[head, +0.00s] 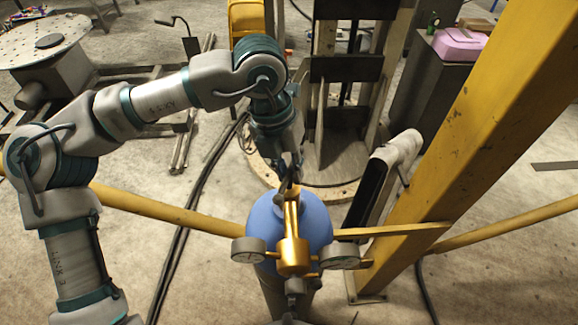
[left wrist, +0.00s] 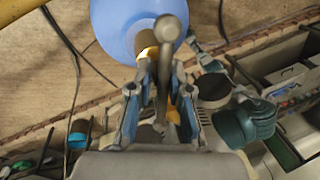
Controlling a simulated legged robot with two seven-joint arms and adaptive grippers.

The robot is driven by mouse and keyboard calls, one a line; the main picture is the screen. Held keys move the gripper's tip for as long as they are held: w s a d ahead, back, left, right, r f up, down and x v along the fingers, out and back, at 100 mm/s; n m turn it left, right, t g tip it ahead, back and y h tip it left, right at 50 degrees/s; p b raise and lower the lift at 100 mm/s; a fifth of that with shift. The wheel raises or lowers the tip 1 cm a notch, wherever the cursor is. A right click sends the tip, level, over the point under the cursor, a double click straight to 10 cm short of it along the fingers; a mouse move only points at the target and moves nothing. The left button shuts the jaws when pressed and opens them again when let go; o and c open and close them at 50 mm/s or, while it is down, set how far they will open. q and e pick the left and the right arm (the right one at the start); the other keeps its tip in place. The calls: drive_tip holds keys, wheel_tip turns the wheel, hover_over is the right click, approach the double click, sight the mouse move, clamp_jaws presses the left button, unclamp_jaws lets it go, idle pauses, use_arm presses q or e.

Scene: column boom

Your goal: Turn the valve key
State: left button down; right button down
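A blue gas cylinder (head: 313,222) stands upright at the lower centre of the head view. A brass valve (head: 293,250) with a gauge on each side is in front of its top. In the left wrist view the blue cylinder (left wrist: 118,22) is at the top. A grey valve key (left wrist: 167,30) with a rounded end lies between my left gripper's fingers (left wrist: 164,75). In the head view my left gripper (head: 289,178) reaches down to the valve from above. Whether its fingers press on the key or only straddle it is unclear. My right gripper is not in view.
A yellow beam (head: 475,130) rises on the right, with a yellow rail (head: 165,210) crossing behind the cylinder. A grey-white part with a black face (head: 370,190) leans beside the beam. A pink case (head: 458,44) sits on a cabinet at the back right. A round-topped stand (head: 25,50) is at the left.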

use_arm(q)
drive_tip(key=shift+f+b, duration=0.15)
drive_tip(key=shift+b, duration=0.15)
drive_tip(key=n+b, duration=0.3)
drive_tip(key=shift+a+f+t, duration=0.15)
drive_tip(key=shift+t, duration=0.15)
drive_tip(key=shift+n+b, duration=0.6)
drive_tip(key=shift+n, duration=0.1)
drive_tip(key=shift+r, duration=0.25)
drive_tip(key=c, duration=1.1)
unclamp_jaws()
wheel_tip(320, 180, up, 12)
drive_tip(key=a, duration=0.2)
drive_tip(key=shift+f, duration=0.15)
